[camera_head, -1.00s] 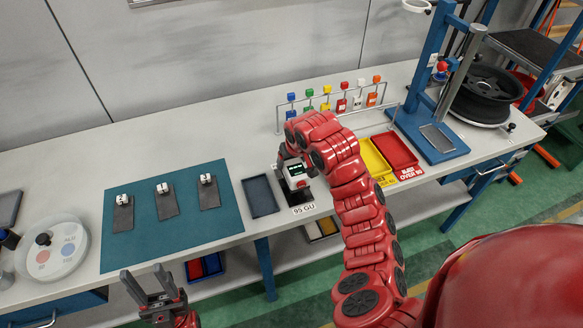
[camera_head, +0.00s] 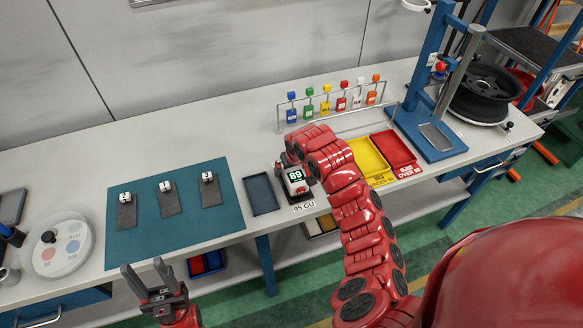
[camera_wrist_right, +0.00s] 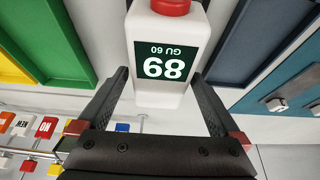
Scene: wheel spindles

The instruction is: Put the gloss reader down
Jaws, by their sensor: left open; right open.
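The gloss reader (camera_head: 296,180) is a white block with a dark green display reading 89 and a red top. It stands at a dark cradle behind the "95 GU" label (camera_head: 303,207); its underside is hidden. In the right wrist view the reader (camera_wrist_right: 168,95) appears upside down, between the spread fingers of my right gripper (camera_wrist_right: 160,80). That gripper is open around it; in the head view the right gripper (camera_head: 293,163) is partly hidden by its arm. My left gripper (camera_head: 155,280) is open and empty in front of the bench's front edge.
A dark grey tray (camera_head: 261,194) lies just left of the reader. A teal mat (camera_head: 143,236) carries three dark panels. Yellow (camera_head: 367,157) and red (camera_head: 394,150) trays lie to the right. A rack of coloured tags (camera_head: 328,103) stands behind.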

